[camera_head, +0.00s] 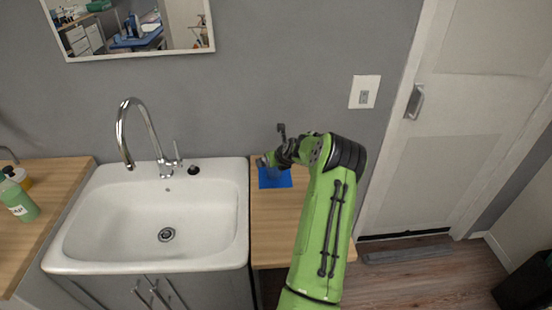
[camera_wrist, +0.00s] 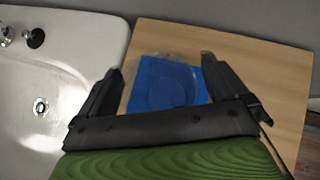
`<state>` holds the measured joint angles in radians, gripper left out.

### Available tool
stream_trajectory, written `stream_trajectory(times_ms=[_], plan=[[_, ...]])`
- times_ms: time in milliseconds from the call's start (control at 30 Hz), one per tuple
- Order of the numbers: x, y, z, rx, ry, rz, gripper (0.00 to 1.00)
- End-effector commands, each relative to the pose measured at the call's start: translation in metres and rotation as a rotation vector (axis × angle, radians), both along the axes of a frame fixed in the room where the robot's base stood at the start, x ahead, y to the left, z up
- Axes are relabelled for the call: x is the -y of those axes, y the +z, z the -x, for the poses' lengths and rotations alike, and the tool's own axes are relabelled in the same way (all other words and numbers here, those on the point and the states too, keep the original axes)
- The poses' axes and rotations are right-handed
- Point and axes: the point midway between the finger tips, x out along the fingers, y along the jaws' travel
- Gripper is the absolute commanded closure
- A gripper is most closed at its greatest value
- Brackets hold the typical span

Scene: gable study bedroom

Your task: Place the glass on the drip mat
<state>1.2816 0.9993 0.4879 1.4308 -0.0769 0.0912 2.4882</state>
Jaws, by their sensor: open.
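The blue drip mat (camera_head: 275,179) lies on the wooden counter right of the sink. It also shows in the wrist view (camera_wrist: 143,98), between my fingers. The clear glass (camera_wrist: 168,77) is a faint round outline over the mat, its far rim appearing past the mat's far edge. It looks upright on the mat, though exact contact is hard to tell. My gripper (camera_wrist: 162,68) is open, with one finger on each side of the glass and visible gaps. In the head view my gripper (camera_head: 273,158) is above the mat; the glass cannot be made out clearly there.
The white sink (camera_head: 110,225) with its chrome tap (camera_head: 138,130) is left of the mat. A green soap bottle (camera_head: 19,201) stands on the far left counter. The grey wall is close behind. Bare wooden counter (camera_head: 275,228) lies in front of the mat.

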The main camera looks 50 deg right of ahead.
Motion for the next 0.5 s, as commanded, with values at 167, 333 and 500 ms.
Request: stream_trajectory(times_ms=[167, 333, 500], plan=[[-0.012, 0.031, 0.027, 0.001, -0.002, 0.003, 0.0], [-0.027, 0.062, 0.058, -0.001, -0.002, 0.004, 0.0], [-0.036, 0.08, 0.075, 0.0, 0.0, 0.002, 0.0]])
